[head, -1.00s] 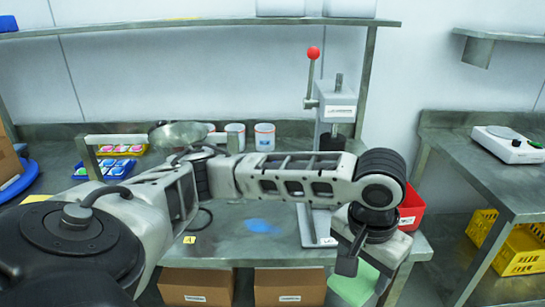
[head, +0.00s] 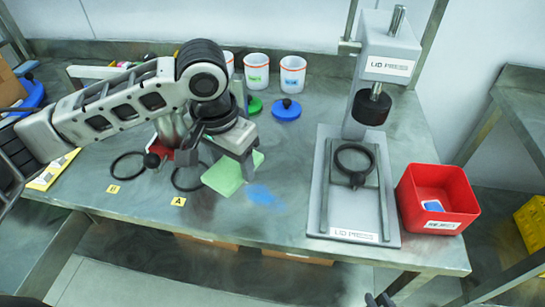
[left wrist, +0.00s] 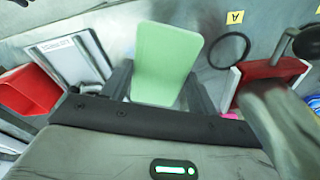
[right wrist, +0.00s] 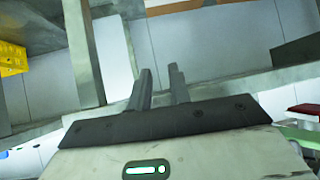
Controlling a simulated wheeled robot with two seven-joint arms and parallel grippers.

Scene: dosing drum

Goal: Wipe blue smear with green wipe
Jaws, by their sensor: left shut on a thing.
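My left gripper (head: 243,163) is shut on the green wipe (head: 222,176), a pale green sheet, low over the bench. The blue smear (head: 264,196) is a faint patch on the bench just right of the wipe in the head view. I cannot tell whether the wipe touches the bench. In the left wrist view the wipe (left wrist: 165,58) spans the space between the fingers; the smear is not visible there. My right gripper (right wrist: 160,86) is empty, its fingers apart, with the bench edge and floor beyond it.
The lid press (head: 352,190) stands right of the smear, with a red bin (head: 437,200) beside it. Black rings (head: 127,166) and yellow labels lie left of the wipe. White cups (head: 292,75) and a blue lid (head: 286,109) stand behind. The bench front is clear.

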